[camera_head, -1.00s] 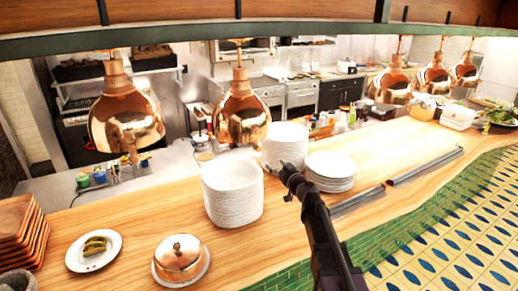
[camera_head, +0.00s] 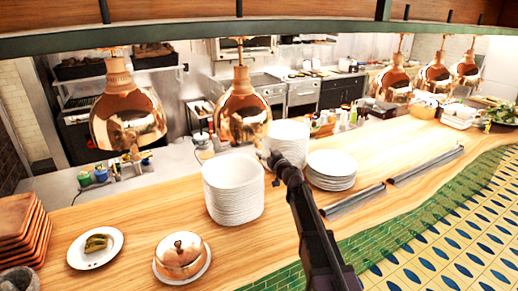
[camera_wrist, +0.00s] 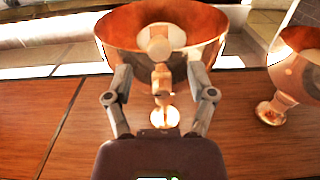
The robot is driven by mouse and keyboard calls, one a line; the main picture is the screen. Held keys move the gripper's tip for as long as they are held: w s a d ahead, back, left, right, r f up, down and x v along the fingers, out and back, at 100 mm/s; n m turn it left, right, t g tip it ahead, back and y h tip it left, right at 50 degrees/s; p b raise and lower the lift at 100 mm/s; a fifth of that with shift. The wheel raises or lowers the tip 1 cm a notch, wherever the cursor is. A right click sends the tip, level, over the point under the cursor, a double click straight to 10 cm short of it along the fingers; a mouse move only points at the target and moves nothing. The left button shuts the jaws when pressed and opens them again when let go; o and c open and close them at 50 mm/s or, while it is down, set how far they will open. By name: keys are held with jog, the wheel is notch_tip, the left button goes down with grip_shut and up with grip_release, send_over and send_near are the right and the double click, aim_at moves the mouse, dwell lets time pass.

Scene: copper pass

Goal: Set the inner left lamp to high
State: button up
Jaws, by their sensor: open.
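The inner left lamp (camera_head: 242,112) is a copper dome hanging above the counter, the second from the left. My gripper (camera_head: 270,158) is just below and right of it in the head view. In the wrist view the lamp's copper shade (camera_wrist: 205,35) fills the top, with a pale round bulb (camera_wrist: 158,42) inside. A slim stem (camera_wrist: 161,80) with a bright round end (camera_wrist: 163,116) hangs below the bulb. My gripper (camera_wrist: 158,72) is open, with one finger on each side of the stem; I cannot tell whether either touches it. The lamp's setting cannot be read.
The outer left lamp (camera_head: 127,112) hangs to the left. Another copper lamp (camera_wrist: 300,70) shows at the right in the wrist view. Plate stacks (camera_head: 233,195) stand below my gripper, and a copper cloche (camera_head: 180,255) sits in front. Three lamps hang at the right.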

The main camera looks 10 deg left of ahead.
aim_at(260, 148)
jog(key=shift+x, duration=2.5)
grip_shut()
